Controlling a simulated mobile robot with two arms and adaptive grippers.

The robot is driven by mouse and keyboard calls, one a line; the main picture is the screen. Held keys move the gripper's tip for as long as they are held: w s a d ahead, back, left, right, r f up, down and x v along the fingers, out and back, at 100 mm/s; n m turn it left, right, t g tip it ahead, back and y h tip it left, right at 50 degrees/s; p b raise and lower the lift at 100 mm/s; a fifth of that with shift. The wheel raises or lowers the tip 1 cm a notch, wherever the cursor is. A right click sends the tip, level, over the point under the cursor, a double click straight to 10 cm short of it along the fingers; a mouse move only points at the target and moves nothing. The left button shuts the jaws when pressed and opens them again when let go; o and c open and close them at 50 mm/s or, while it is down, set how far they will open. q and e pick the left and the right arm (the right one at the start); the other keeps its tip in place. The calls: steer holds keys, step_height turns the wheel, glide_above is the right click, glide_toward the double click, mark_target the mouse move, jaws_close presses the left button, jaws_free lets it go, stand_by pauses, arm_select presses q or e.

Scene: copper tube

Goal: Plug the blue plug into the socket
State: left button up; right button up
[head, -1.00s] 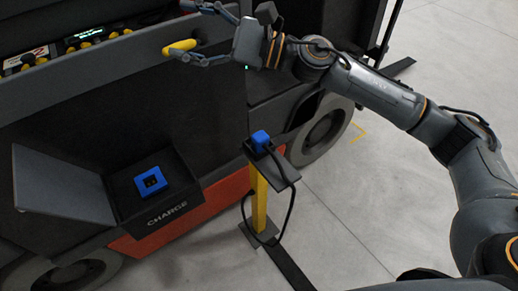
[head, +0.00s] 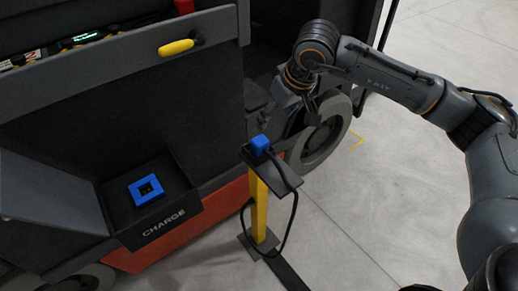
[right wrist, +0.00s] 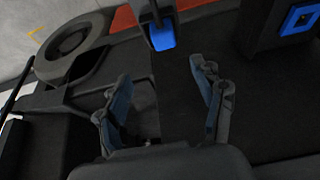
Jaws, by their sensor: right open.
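The blue plug (head: 260,144) stands upright on the small dark top plate of a yellow post, and it also shows in the right wrist view (right wrist: 162,36). A black cable hangs from it. The blue square socket (head: 148,189) is in the open charge box on the vehicle's side; it shows at the upper right of the right wrist view (right wrist: 300,18). My right gripper (head: 284,112) is open and empty, just above and behind the plug. In the right wrist view its fingers (right wrist: 162,78) are spread, with the plug beyond the gap. My left gripper is out of view.
The yellow post (head: 258,208) stands on a floor base beside the vehicle. A charge box lid (head: 45,192) is open at the left. A yellow handle (head: 176,47) sticks out from the vehicle's panel. A wheel (head: 324,136) is behind the post. Floor at the right is clear.

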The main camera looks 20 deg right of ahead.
mark_target(260, 140)
steer(key=x, duration=0.8)
steer(key=shift+w+a+f, duration=0.1)
steer(key=shift+f, duration=0.2)
steer(key=shift+a+x, duration=0.15)
steer(key=shift+x, duration=1.15)
steer(key=shift+a+x, duration=0.2)
steer(key=shift+x, duration=1.15)
steer(key=shift+r, duration=0.1)
steer(key=c, duration=1.2)
